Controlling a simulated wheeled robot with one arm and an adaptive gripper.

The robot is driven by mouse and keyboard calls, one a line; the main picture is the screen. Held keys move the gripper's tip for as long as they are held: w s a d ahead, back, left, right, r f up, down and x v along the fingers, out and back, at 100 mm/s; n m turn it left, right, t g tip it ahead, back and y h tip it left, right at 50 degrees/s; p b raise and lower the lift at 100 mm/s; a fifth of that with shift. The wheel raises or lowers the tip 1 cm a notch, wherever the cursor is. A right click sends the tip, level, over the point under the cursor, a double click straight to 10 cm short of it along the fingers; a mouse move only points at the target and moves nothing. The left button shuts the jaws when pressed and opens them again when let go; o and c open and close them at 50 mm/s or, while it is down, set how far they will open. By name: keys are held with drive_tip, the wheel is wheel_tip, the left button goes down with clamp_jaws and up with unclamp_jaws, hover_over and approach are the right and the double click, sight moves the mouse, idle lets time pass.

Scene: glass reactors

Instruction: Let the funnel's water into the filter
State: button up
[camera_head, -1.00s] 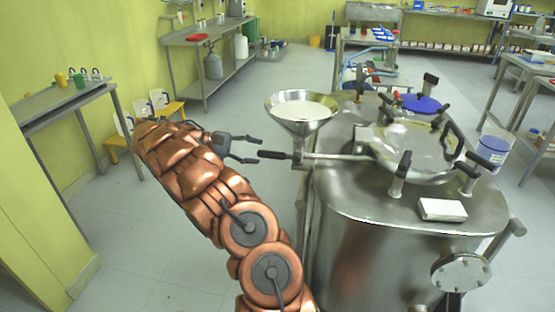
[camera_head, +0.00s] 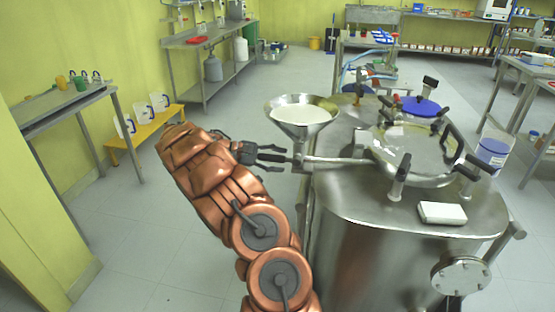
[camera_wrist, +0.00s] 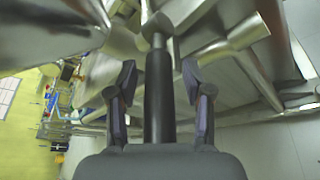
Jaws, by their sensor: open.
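A steel funnel (camera_head: 303,124) with pale contents stands at the left edge of the steel vessel (camera_head: 365,240). Below it a black valve handle (camera_head: 276,157) points left from the pipe under the funnel. My gripper (camera_head: 283,153) is open at this handle. In the wrist view the black handle (camera_wrist: 159,100) lies between the two open fingers of my gripper (camera_wrist: 162,85), with gaps on both sides. The funnel's underside (camera_wrist: 50,30) fills the upper left there. No part of the task is named a filter on sight; the pipe runs to the round-lidded vessel top.
A round glass lid (camera_head: 415,150) with black clamp knobs covers the vessel top. A white box (camera_head: 442,212) lies near its front edge. The floor left of my arm is clear up to a yellow bench (camera_head: 145,132).

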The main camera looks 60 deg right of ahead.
drive_tip(key=shift+w, duration=0.1)
clamp_jaws()
idle(0.3)
